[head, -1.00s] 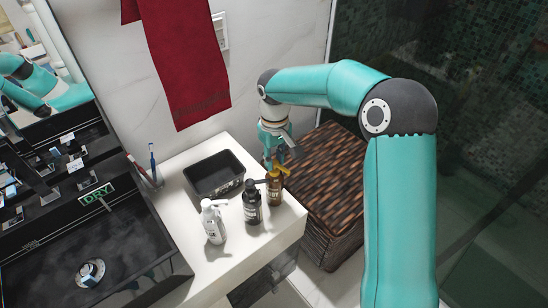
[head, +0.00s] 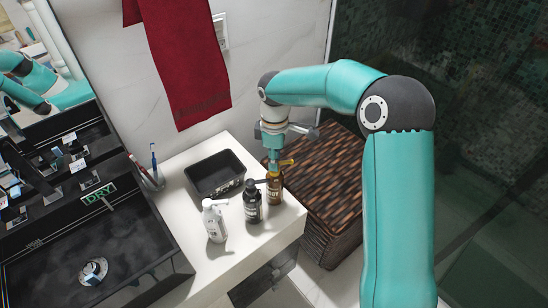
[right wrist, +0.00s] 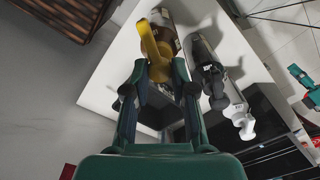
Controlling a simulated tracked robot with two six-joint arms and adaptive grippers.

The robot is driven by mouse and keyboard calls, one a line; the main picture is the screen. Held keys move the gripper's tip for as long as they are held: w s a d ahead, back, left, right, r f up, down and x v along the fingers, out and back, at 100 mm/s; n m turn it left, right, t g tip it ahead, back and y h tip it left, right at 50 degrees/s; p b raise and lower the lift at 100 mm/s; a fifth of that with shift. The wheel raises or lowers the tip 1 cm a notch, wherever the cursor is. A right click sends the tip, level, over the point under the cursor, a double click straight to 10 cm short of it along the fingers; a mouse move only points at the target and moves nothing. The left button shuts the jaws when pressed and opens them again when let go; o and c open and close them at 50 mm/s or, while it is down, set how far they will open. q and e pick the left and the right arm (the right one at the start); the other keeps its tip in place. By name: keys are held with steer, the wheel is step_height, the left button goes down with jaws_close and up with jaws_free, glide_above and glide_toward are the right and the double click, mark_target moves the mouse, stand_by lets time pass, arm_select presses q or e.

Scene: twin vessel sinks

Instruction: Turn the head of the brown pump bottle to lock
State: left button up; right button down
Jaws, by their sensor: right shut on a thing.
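The brown pump bottle (head: 275,192) stands upright at the right end of the white counter, with a yellow pump head (head: 286,162). My right gripper (head: 273,168) points down over it and is shut on the pump head. The nozzle sticks out to the right of the fingers. In the right wrist view the yellow pump head (right wrist: 151,42) reaches between the fingers of the right gripper (right wrist: 158,78). The fingers hide part of the head.
A black pump bottle (head: 252,207) stands close to the left of the brown one, and a white pump bottle (head: 214,222) stands further left. A woven basket (head: 335,205) is right of the counter. A red towel (head: 185,70) hangs behind.

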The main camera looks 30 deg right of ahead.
steer(key=shift+n, duration=0.4)
steer(key=c, duration=0.9)
jaws_free()
steer(key=shift+c, duration=0.2)
steer(key=shift+r, duration=0.1)
step_height(320, 180, up, 12)
